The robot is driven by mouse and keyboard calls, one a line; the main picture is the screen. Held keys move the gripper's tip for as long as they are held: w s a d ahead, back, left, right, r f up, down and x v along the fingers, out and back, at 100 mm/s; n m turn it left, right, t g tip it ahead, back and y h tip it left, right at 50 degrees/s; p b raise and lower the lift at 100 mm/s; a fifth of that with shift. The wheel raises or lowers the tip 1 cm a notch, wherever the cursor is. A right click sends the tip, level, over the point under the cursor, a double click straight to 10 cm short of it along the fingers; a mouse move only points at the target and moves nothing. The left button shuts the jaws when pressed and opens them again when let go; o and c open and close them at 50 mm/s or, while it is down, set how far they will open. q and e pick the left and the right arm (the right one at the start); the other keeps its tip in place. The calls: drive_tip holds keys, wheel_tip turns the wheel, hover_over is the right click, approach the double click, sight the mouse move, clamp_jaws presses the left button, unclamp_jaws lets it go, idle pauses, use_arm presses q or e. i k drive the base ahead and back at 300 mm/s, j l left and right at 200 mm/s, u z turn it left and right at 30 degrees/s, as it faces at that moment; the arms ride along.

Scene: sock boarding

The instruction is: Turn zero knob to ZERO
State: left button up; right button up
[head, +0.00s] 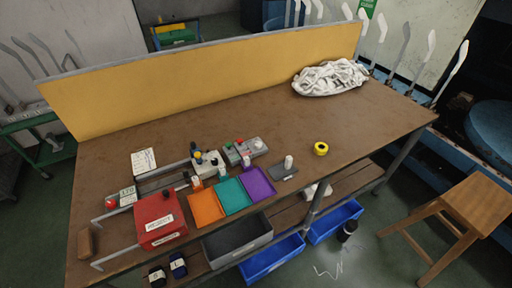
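No zero knob can be told for certain, because the markings are too small to read. A red box (160,221) with white labels stands at the table's front left, with a small dark knob-like part (166,195) on top. A small grey box (205,165) with blue and yellow parts stands behind the colored trays. A grey control box (245,151) with red and green buttons sits to its right. A pale device (127,196) with a red part (110,203) beside it is at the left. Neither of my grippers shows in the head view.
Orange (206,207), teal (233,196) and purple (258,182) trays line the front edge of the brown table (330,125). Metal rails run around the red box. A yellow tape roll (321,148) and a white cloth heap (330,77) lie right. The table's middle is clear.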

sight(258, 145)
drive_tip(key=l+z, duration=0.1)
drive_tip(key=l, duration=0.4)
drive_tip(key=i+l+z, duration=0.15)
drive_tip(key=l, duration=0.3)
drive_tip(key=l+z, duration=0.1)
drive_tip(key=l, duration=0.4)
drive_tip(key=i+l+z, duration=0.15)
drive_tip(key=l, duration=0.3)
